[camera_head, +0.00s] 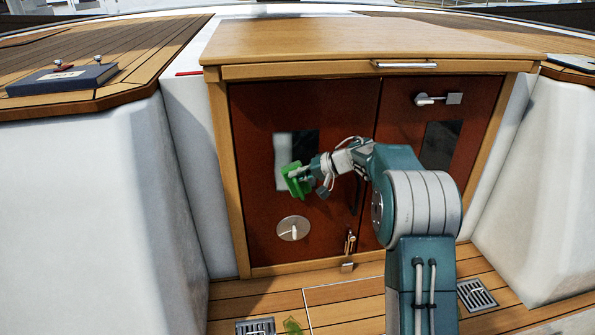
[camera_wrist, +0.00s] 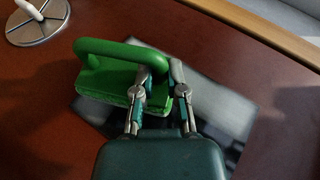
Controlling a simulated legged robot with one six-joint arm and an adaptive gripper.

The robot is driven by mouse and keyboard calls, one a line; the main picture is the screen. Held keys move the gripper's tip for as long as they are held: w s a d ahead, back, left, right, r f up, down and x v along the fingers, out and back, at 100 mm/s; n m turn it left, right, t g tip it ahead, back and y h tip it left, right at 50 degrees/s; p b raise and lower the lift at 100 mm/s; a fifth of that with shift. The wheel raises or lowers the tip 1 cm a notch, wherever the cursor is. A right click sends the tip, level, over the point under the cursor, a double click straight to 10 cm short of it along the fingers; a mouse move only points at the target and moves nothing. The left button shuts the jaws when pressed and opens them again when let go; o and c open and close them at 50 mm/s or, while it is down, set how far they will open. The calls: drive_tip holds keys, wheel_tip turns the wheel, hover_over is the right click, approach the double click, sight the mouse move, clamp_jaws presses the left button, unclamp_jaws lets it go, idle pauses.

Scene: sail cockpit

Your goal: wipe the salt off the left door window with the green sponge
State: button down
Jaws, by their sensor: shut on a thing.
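The left door window (camera_head: 305,147) is a small upright pane in the red-brown left door (camera_head: 255,120). Its left part looks whitish and its right part dark. In the wrist view the window (camera_wrist: 225,106) shows a pale, hazy area and darker glass at the edges. The green sponge (camera_head: 294,184) has a loop handle (camera_wrist: 110,47) and a block body (camera_wrist: 105,84). My gripper (camera_head: 306,173) is shut on the handle, with its fingers (camera_wrist: 163,70) around one end. The sponge is over the window's lower left; I cannot tell whether it touches the glass.
A round metal plate with a handle (camera_head: 293,229) is below the window. A latch (camera_head: 349,243) is at the door's foot. The right door has a handle (camera_head: 438,99) and dark window (camera_head: 440,143). A blue book (camera_head: 63,78) lies left. A green object (camera_head: 292,326) is on the floor.

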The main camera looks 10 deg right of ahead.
drive_tip(key=shift+a+f, duration=1.05)
drive_tip(key=shift+f, duration=1.35)
wheel_tip(320, 180, up, 19)
drive_tip(key=shift+r, duration=0.15)
idle(1.2)
drive_tip(key=s, duration=0.6)
idle(0.5)
drive_tip(key=shift+s, duration=0.1)
drive_tip(key=shift+s, duration=1.5)
